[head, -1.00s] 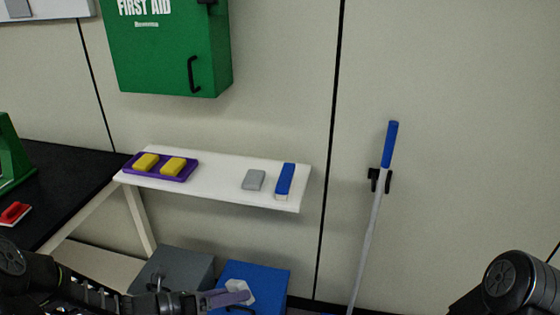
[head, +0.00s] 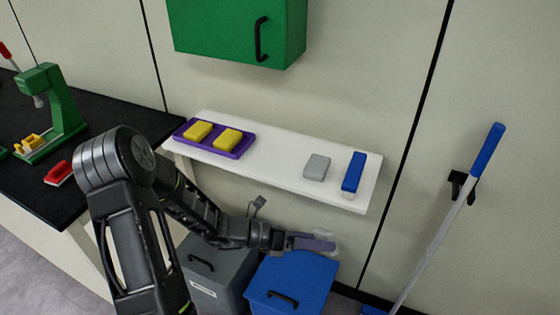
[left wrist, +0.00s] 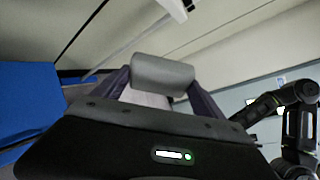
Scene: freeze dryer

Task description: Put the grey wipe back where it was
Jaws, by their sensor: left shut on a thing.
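My left gripper (head: 316,242), with purple-grey fingers, is shut on a pale grey block, which I take for the grey wipe (head: 324,238). It is in front of and below the white shelf's right part and just over the back of the blue bin's lid. In the left wrist view the wipe (left wrist: 162,75) is a rounded grey block between the fingers (left wrist: 160,92). Another grey block (head: 316,167) lies on the white shelf (head: 275,164), left of a blue-handled brush (head: 353,172). My right gripper is not in the head view.
A purple tray (head: 245,148) with two yellow sponges (head: 198,131) is at the shelf's left. Below stand a grey bin (head: 215,270) and a blue bin (head: 295,280). A green first-aid cabinet (head: 230,35) hangs above. A blue-handled pole (head: 455,200) hangs at right.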

